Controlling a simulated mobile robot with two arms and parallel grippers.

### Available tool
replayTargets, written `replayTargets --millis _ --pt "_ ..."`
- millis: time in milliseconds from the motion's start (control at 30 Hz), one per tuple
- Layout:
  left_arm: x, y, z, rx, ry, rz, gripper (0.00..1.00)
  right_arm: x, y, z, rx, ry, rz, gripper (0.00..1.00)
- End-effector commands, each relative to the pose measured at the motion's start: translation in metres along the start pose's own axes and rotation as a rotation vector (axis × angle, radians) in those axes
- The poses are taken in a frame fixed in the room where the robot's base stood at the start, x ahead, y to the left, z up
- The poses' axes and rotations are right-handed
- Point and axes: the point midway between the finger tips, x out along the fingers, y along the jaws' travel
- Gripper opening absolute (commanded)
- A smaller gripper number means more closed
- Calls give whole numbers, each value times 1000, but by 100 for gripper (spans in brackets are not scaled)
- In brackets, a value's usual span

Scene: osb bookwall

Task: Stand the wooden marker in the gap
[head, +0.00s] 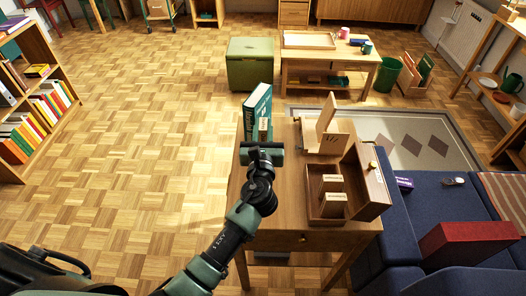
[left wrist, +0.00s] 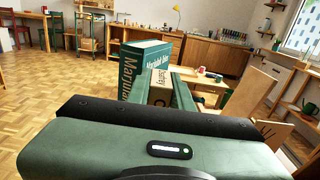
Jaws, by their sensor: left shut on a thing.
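A teal book (head: 257,103) with white lettering stands upright just beyond the gripper and also shows in the left wrist view (left wrist: 146,56). Whether marker and book touch is unclear. A wooden box (head: 313,188) on the table holds pale lettered blocks (head: 333,204) with spaces around them. My right gripper is out of view.
A light wooden stand with an upright panel (head: 327,114) is at the table's far right. A bookshelf (head: 32,105) is at the left. A green chest (head: 250,66) stands behind. Parquet floor left of the table is clear.

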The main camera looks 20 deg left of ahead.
Motion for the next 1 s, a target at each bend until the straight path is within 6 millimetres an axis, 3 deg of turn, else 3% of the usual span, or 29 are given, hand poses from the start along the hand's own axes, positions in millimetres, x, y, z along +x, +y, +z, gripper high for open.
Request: replayTargets --millis 33,100,267,500,967,1000 --pt "0 0 -16 2 1 1 0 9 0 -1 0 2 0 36" --pt "0 0 -26 2 0 1 0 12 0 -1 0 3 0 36" --pt "0 0 -38 1 -2 1 0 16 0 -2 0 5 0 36" --pt "0 0 -73 2 0 1 0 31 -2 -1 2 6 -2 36" --pt "0 0 -82 0 -2 1 0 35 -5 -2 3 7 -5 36" --pt "0 0 -82 0 -2 1 24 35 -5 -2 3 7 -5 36"
